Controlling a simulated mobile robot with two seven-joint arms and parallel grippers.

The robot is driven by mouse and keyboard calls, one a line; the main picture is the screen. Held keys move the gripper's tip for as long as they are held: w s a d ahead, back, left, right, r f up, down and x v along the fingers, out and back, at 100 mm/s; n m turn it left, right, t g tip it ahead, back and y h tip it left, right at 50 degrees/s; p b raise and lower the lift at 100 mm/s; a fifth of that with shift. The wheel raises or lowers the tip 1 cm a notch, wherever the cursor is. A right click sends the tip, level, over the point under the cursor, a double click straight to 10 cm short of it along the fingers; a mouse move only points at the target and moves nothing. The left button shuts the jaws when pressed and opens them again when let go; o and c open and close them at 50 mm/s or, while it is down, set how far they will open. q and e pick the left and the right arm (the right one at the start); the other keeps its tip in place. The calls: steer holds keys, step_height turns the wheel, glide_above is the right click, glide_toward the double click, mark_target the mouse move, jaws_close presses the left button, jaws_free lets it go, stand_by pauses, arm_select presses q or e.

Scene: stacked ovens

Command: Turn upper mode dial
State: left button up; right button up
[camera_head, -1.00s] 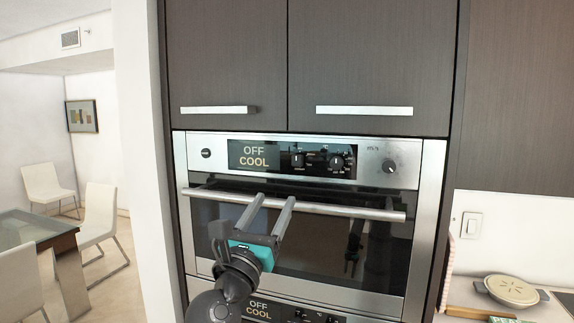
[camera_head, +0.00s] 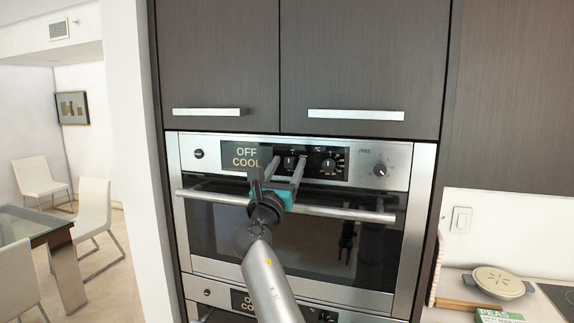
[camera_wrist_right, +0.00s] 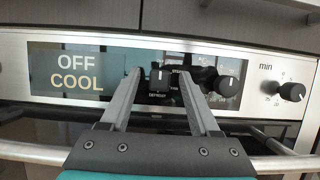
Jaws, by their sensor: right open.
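The upper oven's mode dial (camera_head: 289,162) is a small dark knob with a white pointer mark, on the black panel right of the "OFF COOL" display. My right gripper (camera_head: 286,160) is open in front of the panel. In the right wrist view, the mode dial (camera_wrist_right: 160,78) shows between the two fingers (camera_wrist_right: 160,74), its pointer upright and "DEFROST" printed below it. I cannot tell how much gap remains between the fingertips and the panel. My left gripper is not in view.
A second knob (camera_head: 328,165) is close to the right of the mode dial, and a timer knob (camera_head: 380,169) is farther right. The upper oven's handle bar (camera_head: 350,213) runs below the panel, under my gripper. Dark cabinets (camera_head: 365,60) are above.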

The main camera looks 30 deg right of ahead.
steer(key=shift+c, duration=0.3)
jaws_close()
stand_by(0.3)
